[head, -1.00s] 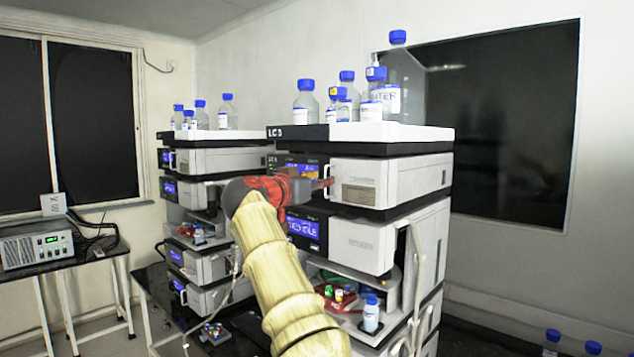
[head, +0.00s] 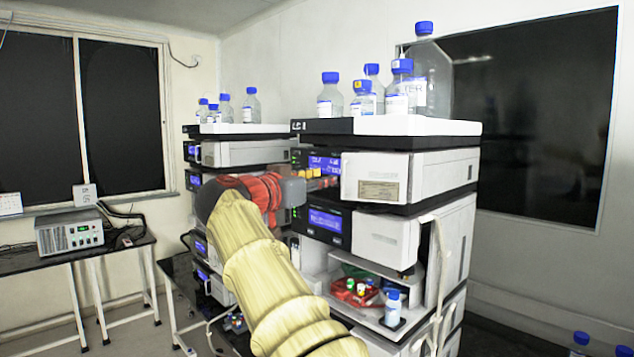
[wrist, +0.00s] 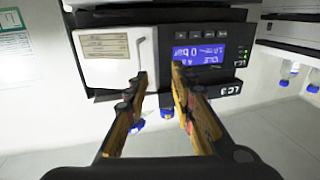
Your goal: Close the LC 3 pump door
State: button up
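The LC 3 pump door (head: 376,179) is the white front panel with a beige label, near the top of the right stack. The wrist view shows the door (wrist: 108,62) beside the blue display, with a thin upright handle (wrist: 142,50) at its display-side edge. The door looks flush or nearly so; I cannot tell if a small gap remains. My gripper (head: 332,180) is at the door's left edge in the head view. In the wrist view my gripper (wrist: 159,74) has its fingers apart and empty, in front of the edge between door and display; contact is unclear.
Bottles (head: 330,96) stand on the stack's white top tray (head: 430,126). A second pump unit (head: 385,237) sits below the door, above an open bay with small vials. A second stack (head: 245,153) stands to the left. A tube hangs along the right stack's side.

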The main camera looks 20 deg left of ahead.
jog(key=shift+s+a+f, duration=0.1)
jog(key=shift+s+a, duration=0.1)
jog(key=shift+s, duration=0.6)
